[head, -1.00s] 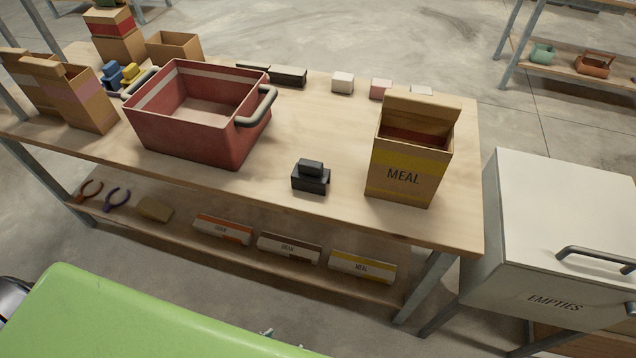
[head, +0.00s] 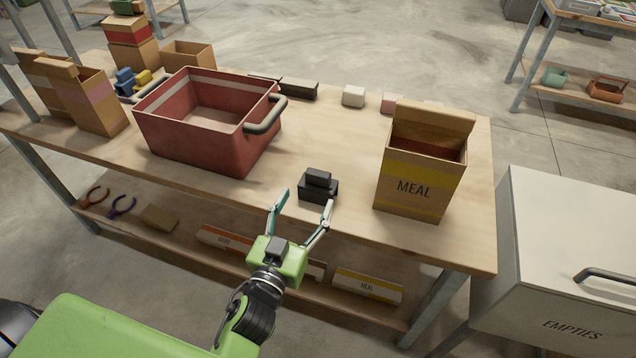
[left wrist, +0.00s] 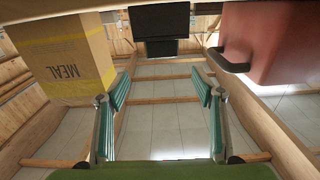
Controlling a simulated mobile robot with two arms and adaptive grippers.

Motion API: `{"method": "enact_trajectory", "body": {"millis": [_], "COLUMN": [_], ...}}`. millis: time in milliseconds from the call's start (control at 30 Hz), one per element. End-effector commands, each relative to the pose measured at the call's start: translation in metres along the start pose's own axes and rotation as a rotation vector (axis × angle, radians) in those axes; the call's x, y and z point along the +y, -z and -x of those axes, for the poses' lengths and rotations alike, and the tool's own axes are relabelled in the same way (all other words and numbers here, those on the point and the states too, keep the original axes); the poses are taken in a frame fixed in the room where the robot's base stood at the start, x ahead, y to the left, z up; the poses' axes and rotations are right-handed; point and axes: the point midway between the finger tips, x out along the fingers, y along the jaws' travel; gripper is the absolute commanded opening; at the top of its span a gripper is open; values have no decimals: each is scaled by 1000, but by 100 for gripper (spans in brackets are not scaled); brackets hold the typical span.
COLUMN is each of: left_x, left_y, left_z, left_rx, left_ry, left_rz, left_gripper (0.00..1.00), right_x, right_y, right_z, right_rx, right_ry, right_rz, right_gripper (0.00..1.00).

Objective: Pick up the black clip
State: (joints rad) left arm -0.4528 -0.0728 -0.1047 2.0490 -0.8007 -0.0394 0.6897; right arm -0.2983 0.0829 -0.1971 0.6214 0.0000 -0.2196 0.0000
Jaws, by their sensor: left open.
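The black clip (head: 318,186) sits upright on the wooden table near its front edge, between the red bin and the MEAL box. In the left wrist view the black clip (left wrist: 160,25) shows at the top middle, beyond the fingertips. My left gripper (head: 306,200) is open and empty, at the table's front edge just short of the clip. Its two fingers also show in the left wrist view (left wrist: 163,85), spread apart with nothing between them. My right gripper is not in view.
The red bin (head: 205,145) with grey handles stands left of the clip. The open MEAL box (head: 412,195) stands to its right. Small white (head: 353,96) and pink (head: 391,102) blocks lie behind. A white EMPTIES container (head: 560,260) is at the right. A lower shelf holds labelled boxes.

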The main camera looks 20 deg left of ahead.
Motion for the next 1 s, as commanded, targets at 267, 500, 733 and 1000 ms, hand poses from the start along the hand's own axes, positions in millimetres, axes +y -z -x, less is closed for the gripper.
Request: {"method": "enact_trajectory", "body": {"millis": [267, 500, 733, 1000], "left_x": [0, -2, -5, -5], "left_y": [0, -1, -5, -6], "left_z": [-44, -63, -95, -101], "left_rx": [0, -1, -2, -3], "left_ry": [-1, 0, 0, 0], "left_rz": [-1, -2, -1, 0], "left_gripper": [61, 61, 61, 61], "right_x": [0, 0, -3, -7], "right_y": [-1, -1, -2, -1], "right_z": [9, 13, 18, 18], "right_rx": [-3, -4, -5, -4], "right_ry": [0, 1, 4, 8], "right_rz": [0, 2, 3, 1], "right_gripper": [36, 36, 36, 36]}}
